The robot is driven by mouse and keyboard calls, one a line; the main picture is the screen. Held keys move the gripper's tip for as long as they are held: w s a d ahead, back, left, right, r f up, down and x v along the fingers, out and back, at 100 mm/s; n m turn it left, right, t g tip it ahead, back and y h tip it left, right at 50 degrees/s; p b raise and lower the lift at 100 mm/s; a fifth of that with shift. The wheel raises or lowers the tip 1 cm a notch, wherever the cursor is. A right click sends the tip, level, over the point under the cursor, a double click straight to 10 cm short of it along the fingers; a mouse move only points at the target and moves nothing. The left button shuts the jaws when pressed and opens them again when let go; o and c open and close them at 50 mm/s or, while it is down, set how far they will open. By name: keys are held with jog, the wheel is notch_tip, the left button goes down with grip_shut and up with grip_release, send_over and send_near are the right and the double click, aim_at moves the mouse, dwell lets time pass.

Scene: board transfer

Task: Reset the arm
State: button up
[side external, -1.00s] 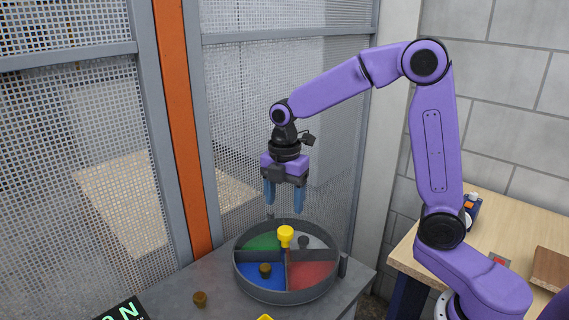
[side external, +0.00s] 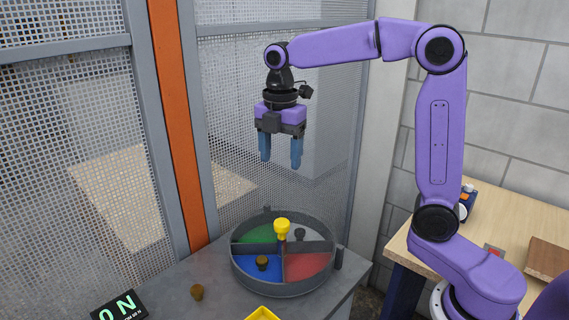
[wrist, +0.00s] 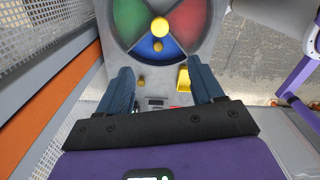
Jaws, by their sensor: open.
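My gripper (side external: 280,152) hangs in the air above the round divided tray, with its two blue fingers apart and nothing between them. In the wrist view my gripper (wrist: 166,88) also shows open, its fingers pointing toward the tray. The round tray (side external: 283,291) has green, blue, red and grey compartments and sits on the grey table. A yellow knob (side external: 282,226) stands at the tray's centre; it also shows in the wrist view (wrist: 159,27). A brown piece (side external: 262,262) lies in the blue compartment.
A yellow container (side external: 263,313) is at the front edge. A lit ON sign (side external: 119,307) stands at lower left. Mesh panels and an orange post (side external: 178,130) stand behind. A wooden bench (side external: 500,215) is at right.

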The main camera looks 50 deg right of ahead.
jog(key=s+f+m, duration=0.4)
jog(key=s+f, duration=0.1)
jog(key=s, duration=0.9)
jog(key=s+f+m, duration=0.4)
jog(key=s+f, duration=0.1)
jog(key=s, duration=0.8)
notch_tip(320, 180, up, 9)
jog(key=m, duration=0.4)
send_over(283, 222)
notch_tip(283, 222, down, 17)
grip_shut()
